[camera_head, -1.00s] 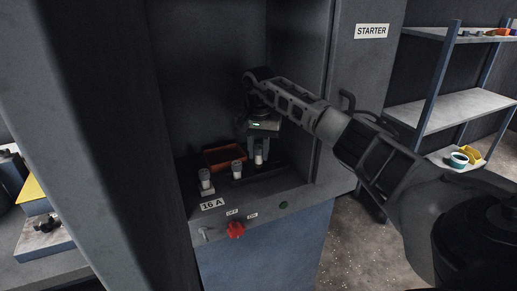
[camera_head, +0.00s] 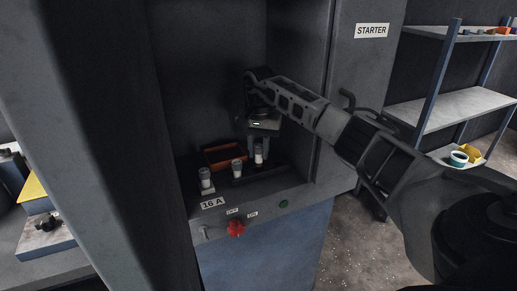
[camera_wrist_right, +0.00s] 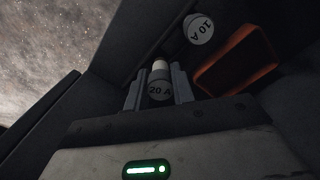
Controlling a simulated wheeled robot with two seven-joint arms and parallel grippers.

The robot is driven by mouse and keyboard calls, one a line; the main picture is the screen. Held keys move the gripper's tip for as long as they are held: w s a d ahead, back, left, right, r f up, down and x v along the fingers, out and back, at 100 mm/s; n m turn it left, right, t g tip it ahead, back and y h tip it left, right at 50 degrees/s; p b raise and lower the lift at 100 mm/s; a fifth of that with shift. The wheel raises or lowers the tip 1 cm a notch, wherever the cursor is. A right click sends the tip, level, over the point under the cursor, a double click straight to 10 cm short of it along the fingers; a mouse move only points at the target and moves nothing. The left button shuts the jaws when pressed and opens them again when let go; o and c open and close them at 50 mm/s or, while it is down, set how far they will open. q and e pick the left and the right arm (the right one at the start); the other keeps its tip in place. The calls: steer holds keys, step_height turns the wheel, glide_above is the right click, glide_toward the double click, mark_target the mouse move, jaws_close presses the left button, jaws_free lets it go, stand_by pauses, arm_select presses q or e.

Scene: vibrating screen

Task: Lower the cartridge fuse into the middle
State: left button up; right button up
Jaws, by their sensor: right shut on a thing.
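My right gripper (camera_head: 258,157) reaches into the cabinet from the right, pointing down. It is shut on a pale cartridge fuse (camera_head: 259,154), whose grey end reads "20 A" (camera_wrist_right: 161,90) in the wrist view. The fuse hangs upright between the two fingers, close above the cabinet floor; I cannot tell whether its lower end touches anything. Left of it stand a middle fuse (camera_head: 237,168) and a left fuse (camera_head: 205,178), both upright. A fuse with a "10 A" end (camera_wrist_right: 199,29) also shows in the wrist view. My left gripper is not in view.
An orange tray (camera_head: 213,151) lies behind the standing fuses. The cabinet walls enclose the space on the left, back and right.

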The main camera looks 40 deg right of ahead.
mark_target(259, 162)
steer(key=shift+f+b, duration=0.85)
steer(key=shift+f, duration=0.8)
steer(key=o, duration=1)
steer(key=shift+o, duration=0.2)
step_height(259, 162, up, 16)
steer(key=shift+b, duration=0.4)
steer(key=shift+f, duration=0.1)
